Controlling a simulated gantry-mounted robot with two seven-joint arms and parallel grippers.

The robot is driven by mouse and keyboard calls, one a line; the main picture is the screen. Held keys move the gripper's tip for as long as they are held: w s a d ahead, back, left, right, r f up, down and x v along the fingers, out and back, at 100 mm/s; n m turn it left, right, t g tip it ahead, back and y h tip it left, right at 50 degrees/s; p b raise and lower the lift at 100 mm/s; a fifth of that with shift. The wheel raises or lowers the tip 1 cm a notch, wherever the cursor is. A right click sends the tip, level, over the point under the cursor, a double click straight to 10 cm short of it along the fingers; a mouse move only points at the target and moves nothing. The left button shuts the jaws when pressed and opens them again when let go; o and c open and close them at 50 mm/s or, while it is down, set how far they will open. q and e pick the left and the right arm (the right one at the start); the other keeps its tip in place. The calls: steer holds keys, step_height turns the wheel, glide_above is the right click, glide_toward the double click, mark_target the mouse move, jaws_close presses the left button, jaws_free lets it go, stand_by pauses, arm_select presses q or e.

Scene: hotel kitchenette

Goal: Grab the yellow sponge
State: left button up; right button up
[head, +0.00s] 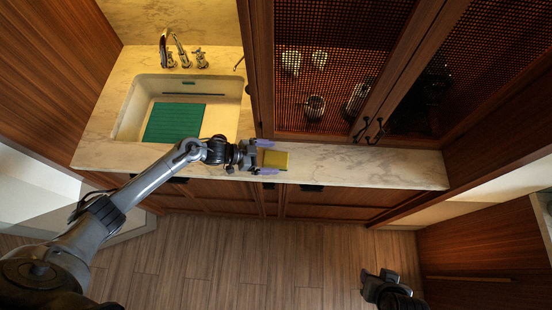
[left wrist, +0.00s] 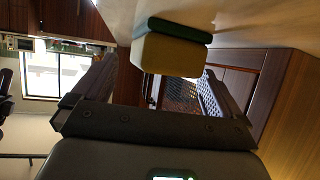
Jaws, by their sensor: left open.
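The yellow sponge (head: 277,160) lies on the marble counter near its front edge, right of the sink. In the left wrist view the sponge (left wrist: 168,55) shows a yellow body and a dark green layer against the counter. My left gripper (head: 268,157) is open at the sponge, one finger toward the wall side and one toward the front edge. In the left wrist view the sponge stands in the gap between the fingertips; I cannot tell whether either finger touches it. My right gripper (head: 381,284) is low at the right, far from the counter; its jaws are unclear.
A sink (head: 218,119) with a green mat (head: 175,122) and a faucet (head: 181,50) is left of the sponge. A mesh-fronted cabinet (head: 330,75) rises behind the counter. The counter (head: 370,166) to the right is clear. Wooden floor (head: 230,250) lies in front.

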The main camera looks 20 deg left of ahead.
arm_select(q)
steer(key=shift+w+d+f, duration=0.3)
steer(key=shift+d, duration=0.1)
steer(key=shift+c, duration=0.3)
steer(key=c, duration=1.1)
steer(key=shift+r, duration=0.15)
